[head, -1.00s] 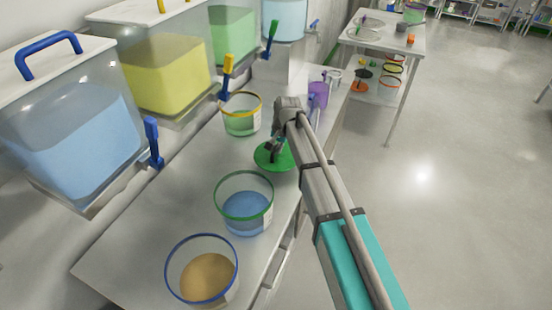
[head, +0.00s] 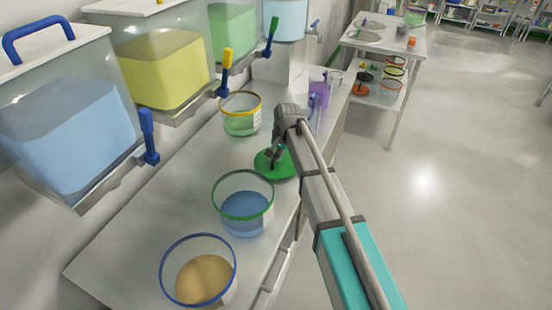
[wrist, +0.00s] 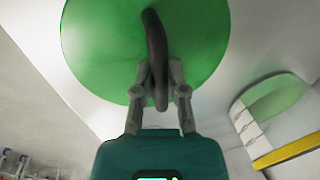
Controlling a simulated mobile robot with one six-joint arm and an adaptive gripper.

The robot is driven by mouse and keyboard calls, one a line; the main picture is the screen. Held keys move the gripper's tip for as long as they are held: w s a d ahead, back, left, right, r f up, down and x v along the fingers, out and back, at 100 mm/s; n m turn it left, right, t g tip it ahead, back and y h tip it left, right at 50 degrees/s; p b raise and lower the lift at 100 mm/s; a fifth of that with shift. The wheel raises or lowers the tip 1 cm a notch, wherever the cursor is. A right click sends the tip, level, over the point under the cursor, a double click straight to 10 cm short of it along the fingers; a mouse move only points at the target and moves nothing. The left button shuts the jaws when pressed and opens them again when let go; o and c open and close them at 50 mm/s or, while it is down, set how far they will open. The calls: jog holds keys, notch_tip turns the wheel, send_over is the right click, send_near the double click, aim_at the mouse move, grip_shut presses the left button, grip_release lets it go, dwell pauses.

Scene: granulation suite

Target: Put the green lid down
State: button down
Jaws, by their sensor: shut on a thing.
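The green lid (head: 268,164) is a flat disc with a dark handle, seen over the metal bench between the green-rimmed bucket and the yellow-rimmed bucket. My gripper (head: 275,152) is above it, shut on its handle. In the wrist view the green lid (wrist: 100,45) fills the upper middle, and the fingers of my gripper (wrist: 160,85) close on the dark handle (wrist: 157,50). I cannot tell whether the lid touches the bench top.
A green-rimmed bucket of blue material (head: 243,212) stands in front of the lid, a yellow-rimmed bucket (head: 240,122) behind it. A blue-rimmed bucket (head: 200,278) is nearest. Hoppers with taps line the left. Bare bench (head: 150,215) lies left of the buckets.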

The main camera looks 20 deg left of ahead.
aim_at(283, 164)
jog(key=shift+f, duration=0.25)
jog(key=c, duration=0.7)
grip_release()
jog(key=shift+r, duration=0.15)
jog(key=r+p, duration=0.4)
jog(key=d+r+p, duration=0.1)
jog(key=r+p, duration=0.3)
jog(key=d+r+p, duration=0.1)
jog(key=r+p, duration=0.3)
jog(key=shift+s+d, duration=0.1)
jog(key=shift+d, duration=0.05)
dwell(1.0)
jog(key=s+d, duration=0.5)
jog(key=d, duration=0.8)
jog(key=s+d+h, duration=0.1)
jog(key=s+d, duration=0.4)
jog(key=d, duration=0.8)
jog(key=s+d+n+h, duration=0.1)
jog(key=s+d, duration=0.4)
jog(key=d, duration=0.9)
jog(key=shift+s+d+f, duration=0.1)
jog(key=shift+s+f, duration=0.15)
jog(key=shift+s, duration=0.15)
